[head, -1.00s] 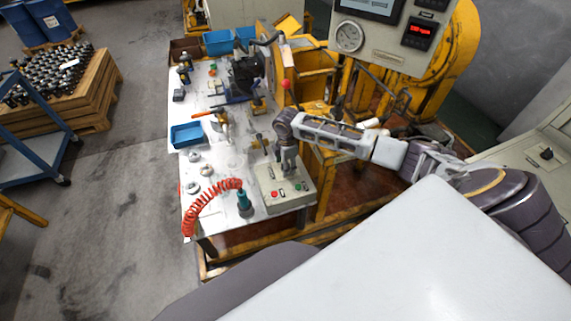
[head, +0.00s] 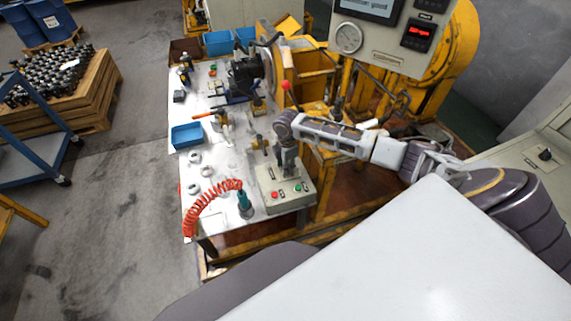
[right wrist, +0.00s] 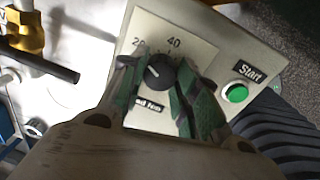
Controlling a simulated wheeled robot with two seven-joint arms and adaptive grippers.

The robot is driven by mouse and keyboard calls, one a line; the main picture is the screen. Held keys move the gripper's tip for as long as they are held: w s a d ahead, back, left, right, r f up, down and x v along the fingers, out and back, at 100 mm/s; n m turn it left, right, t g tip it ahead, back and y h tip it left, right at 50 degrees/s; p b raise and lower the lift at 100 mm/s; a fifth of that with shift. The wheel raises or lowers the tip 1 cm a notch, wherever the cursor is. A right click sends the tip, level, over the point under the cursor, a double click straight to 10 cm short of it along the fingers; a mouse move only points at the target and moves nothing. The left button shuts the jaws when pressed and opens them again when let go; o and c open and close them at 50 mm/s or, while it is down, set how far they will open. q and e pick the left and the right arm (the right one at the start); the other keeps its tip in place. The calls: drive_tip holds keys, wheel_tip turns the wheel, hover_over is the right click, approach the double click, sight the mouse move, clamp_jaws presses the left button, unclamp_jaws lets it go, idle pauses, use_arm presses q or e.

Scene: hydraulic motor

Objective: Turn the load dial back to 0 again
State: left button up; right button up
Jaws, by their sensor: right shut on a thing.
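The load dial (right wrist: 160,72) is a black knob with a white pointer line on a pale scale plate with 20 and 40 marked, seen in the right wrist view. The pointer is turned toward the upper left of the knob in that view. My right gripper (right wrist: 158,85) has its green-padded fingers on both sides of the knob, shut on it. In the head view the right gripper (head: 289,172) points down at the grey control box (head: 268,201), and hides the dial. The left gripper is not in view.
A green Start button (right wrist: 235,93) sits beside the dial; a red button (head: 275,195) is also on the box. A red coiled hose (head: 207,202) and a teal tool (head: 244,201) stand close by on the table. A gauge panel (head: 385,42) hangs behind.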

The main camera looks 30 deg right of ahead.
drive_tip(key=shift+r+n+p, duration=0.15)
drive_tip(key=shift+n+p, duration=0.8)
drive_tip(key=shift+n, duration=0.15)
drive_tip(key=n+p, duration=0.1)
drive_tip(key=n, duration=0.1)
drive_tip(key=shift+n+p, duration=0.35)
drive_tip(key=shift+n, duration=0.05)
drive_tip(key=n+p, duration=0.1)
drive_tip(key=n, duration=0.1)
drive_tip(key=shift+n, duration=2)
drive_tip(key=shift+f, duration=0.2)
drive_tip(key=o, duration=1)
drive_tip(key=shift+r, duration=0.1)
drive_tip(key=shift+s+d+r, duration=0.15)
drive_tip(key=shift+r, duration=2.85)
drive_tip(key=shift+s+d+r, duration=0.1)
drive_tip(key=shift+d+r, duration=0.05)
drive_tip(key=shift+r, duration=2.8)
